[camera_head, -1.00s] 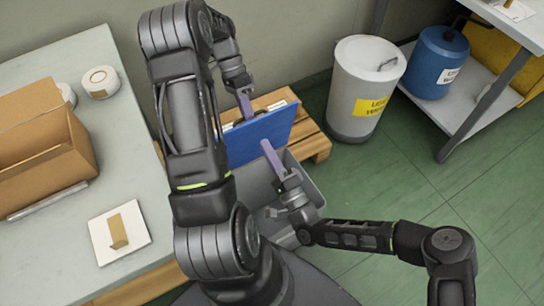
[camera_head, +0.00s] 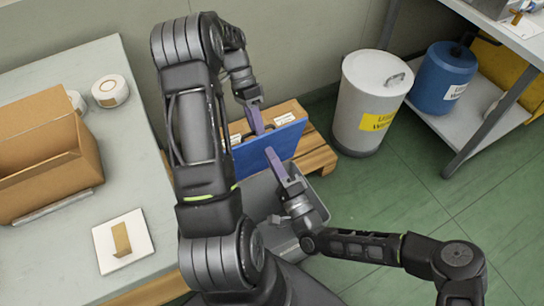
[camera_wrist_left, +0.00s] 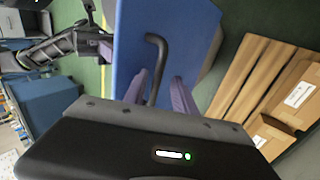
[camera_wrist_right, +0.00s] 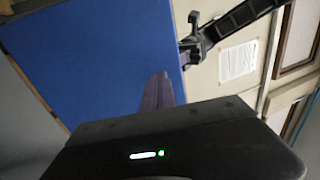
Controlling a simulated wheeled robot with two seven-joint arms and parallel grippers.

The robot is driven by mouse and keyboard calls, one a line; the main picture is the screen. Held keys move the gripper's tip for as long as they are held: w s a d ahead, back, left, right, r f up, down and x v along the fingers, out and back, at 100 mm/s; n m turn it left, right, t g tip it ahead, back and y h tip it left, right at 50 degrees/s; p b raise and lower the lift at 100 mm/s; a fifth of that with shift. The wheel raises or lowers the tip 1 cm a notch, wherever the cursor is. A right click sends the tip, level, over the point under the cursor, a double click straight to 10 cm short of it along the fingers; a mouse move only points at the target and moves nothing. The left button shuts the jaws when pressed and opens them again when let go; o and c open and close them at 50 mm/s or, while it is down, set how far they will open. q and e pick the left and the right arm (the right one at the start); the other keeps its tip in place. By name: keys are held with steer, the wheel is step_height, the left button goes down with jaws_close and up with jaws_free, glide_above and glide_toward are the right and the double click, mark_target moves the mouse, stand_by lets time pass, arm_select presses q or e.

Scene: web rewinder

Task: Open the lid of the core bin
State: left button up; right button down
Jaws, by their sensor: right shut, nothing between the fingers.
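The core bin (camera_head: 262,205) is a grey open-topped box beside the table, partly hidden by my arms. Its blue lid (camera_head: 262,150) stands raised at the bin's far side, with its plain face towards the head camera. In the left wrist view, a bent black handle (camera_wrist_left: 154,50) projects from the blue lid (camera_wrist_left: 185,30). My left gripper (camera_head: 254,118) is at the lid's far side, its fingers apart with the handle between them. My right gripper (camera_head: 273,160) is shut and empty at the lid's near face. Whether its tips touch the lid (camera_wrist_right: 90,60) is unclear.
A wooden pallet with cartons (camera_head: 318,155) is behind the lid. A white waste bin (camera_head: 365,105) and a blue drum (camera_head: 440,80) stand right. The table (camera_head: 60,235) at left holds an open carton (camera_head: 45,150). Green floor (camera_head: 400,195) is clear at right.

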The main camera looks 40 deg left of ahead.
steer(key=shift+r, duration=0.3)
step_height(320, 180, up, 10)
steer(key=shift+f, duration=0.25)
stand_by(0.7)
